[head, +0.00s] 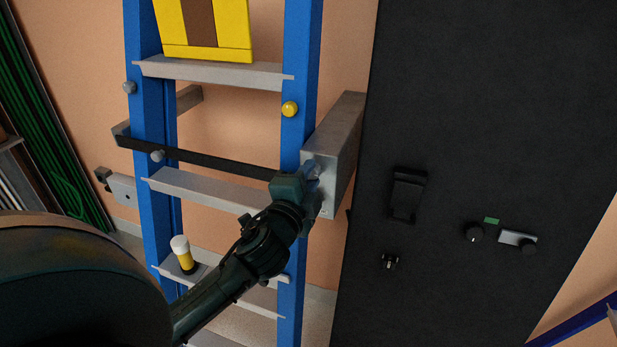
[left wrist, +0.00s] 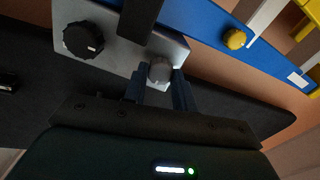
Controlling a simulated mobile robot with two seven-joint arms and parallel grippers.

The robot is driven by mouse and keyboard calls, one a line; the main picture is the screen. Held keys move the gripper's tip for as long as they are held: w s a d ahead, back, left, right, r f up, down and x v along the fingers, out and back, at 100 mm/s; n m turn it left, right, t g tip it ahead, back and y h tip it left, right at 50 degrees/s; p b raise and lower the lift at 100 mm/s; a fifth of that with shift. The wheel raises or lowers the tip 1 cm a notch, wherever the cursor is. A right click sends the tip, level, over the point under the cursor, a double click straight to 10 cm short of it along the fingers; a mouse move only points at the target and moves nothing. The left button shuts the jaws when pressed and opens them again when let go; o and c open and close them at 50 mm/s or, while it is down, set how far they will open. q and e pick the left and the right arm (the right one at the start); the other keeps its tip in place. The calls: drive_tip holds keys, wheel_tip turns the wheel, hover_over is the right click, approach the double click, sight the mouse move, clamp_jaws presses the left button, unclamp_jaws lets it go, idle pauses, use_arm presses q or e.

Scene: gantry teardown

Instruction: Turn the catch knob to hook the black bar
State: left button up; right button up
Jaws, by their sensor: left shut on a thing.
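The black bar (head: 200,160) crosses the blue ladder, sloping slightly down to the right; its right end is hidden behind my left gripper (head: 309,174). In the left wrist view the bar (left wrist: 140,18) comes down over a grey plate (left wrist: 105,18) and ends close to a round grey knob, which looks like the catch knob (left wrist: 160,70). My left gripper (left wrist: 162,84) is shut on this knob, one finger on each side. Whether the bar is hooked cannot be told. My right gripper is not in view.
The grey box (head: 338,140) stands beside the right ladder rail. A black knob (left wrist: 83,39) sits on the plate. A black panel (head: 470,120) with switches fills the right. A yellow knob (head: 290,109) is on the rail. A white-and-yellow cylinder (head: 183,254) stands on a lower step.

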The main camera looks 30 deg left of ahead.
use_arm(q)
drive_tip(key=shift+r, duration=0.1)
drive_tip(key=o, duration=1)
